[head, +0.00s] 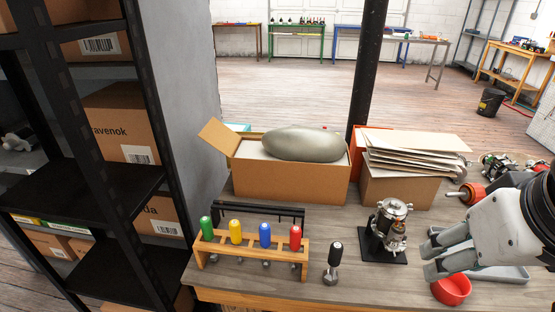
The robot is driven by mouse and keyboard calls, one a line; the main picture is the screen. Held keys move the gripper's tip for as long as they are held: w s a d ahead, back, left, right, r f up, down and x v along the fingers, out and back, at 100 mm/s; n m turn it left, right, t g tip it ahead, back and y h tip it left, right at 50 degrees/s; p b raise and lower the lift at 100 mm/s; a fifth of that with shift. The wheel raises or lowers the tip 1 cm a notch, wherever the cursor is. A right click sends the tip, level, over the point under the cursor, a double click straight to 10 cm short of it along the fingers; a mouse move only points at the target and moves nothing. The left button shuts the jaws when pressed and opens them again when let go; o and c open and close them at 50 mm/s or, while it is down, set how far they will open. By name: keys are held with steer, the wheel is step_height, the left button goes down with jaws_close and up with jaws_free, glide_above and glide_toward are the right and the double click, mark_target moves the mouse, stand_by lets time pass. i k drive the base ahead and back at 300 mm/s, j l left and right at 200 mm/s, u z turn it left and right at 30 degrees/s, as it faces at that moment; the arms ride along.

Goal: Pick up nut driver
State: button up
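A wooden rack (250,252) near the front edge of the workbench holds upright hand tools with a green handle (206,229), a yellow handle (236,231), a blue handle (265,234) and a red handle (295,238). Their lower ends show only partly below the rack. A black-handled tool (335,255) with a metal base stands upright right of the rack. I cannot tell which of these is the nut driver. My gripper (427,260) is at the right, above the bench, well right of these tools. Its fingers are apart, with nothing seen between them.
A metal assembly on a black stand (385,235) stands between the black-handled tool and my gripper. Cardboard boxes (290,186) line the back; a dark shelf (75,190) rises at the left.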

mark_target(265, 230)
steer(key=u, duration=0.7)
steer(key=k+j+z, duration=0.15)
steer(key=j, duration=0.15)
steer(key=j+z, duration=0.15)
steer(key=i+j, duration=0.15)
steer(key=j, duration=0.15)
steer(key=i+j, duration=0.2)
steer(key=j, duration=0.15)
steer(key=i+j, duration=0.15)
steer(key=j, duration=0.15)
